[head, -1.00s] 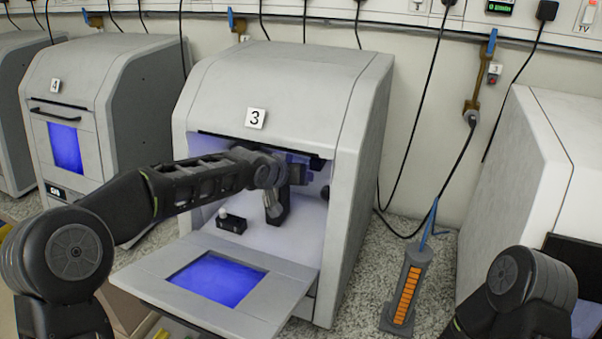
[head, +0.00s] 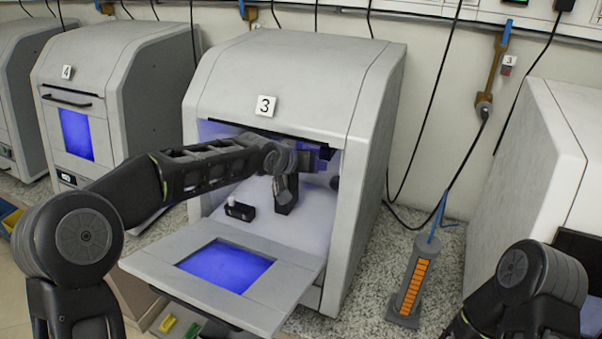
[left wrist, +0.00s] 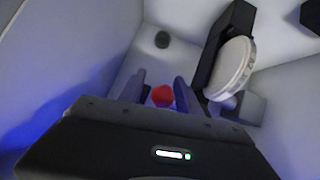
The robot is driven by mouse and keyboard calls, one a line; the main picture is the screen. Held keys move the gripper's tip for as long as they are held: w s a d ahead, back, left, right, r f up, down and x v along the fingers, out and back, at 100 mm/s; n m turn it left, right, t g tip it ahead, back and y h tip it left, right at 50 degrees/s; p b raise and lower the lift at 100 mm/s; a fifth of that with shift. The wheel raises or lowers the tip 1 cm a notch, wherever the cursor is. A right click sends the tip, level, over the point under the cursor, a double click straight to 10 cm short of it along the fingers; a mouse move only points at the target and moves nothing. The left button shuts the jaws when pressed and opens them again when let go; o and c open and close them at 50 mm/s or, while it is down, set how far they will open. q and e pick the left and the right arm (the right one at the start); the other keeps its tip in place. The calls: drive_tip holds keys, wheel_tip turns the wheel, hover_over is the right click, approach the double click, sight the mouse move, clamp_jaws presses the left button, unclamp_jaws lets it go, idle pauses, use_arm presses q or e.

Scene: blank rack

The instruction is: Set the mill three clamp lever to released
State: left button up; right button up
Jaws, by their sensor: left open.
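Mill three (head: 290,80), marked with a "3" label (head: 265,106), stands with its front door (head: 225,270) folded down. My left arm reaches into its lit chamber; the left gripper is hard to make out in the head view. In the left wrist view the left gripper (left wrist: 156,90) is open. A red knob (left wrist: 162,95), which looks like the clamp lever's end, shows between its fingers; whether they touch it I cannot tell. A pale disc (left wrist: 234,68) sits in a dark holder (left wrist: 222,35) to the right. My right gripper is outside the view.
A small black fixture with a white knob (head: 240,210) stands on the chamber floor. The chamber walls are close around my left gripper. A grey holder with orange slots (head: 411,290) stands right of the mill. Mill four (head: 115,90) is at the left.

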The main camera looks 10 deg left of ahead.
use_arm(q)
drive_tip(key=s+a+b, duration=0.5)
drive_tip(key=s, duration=0.6)
drive_tip(key=shift+s+a+r, duration=0.25)
drive_tip(key=shift+s+a, duration=0.05)
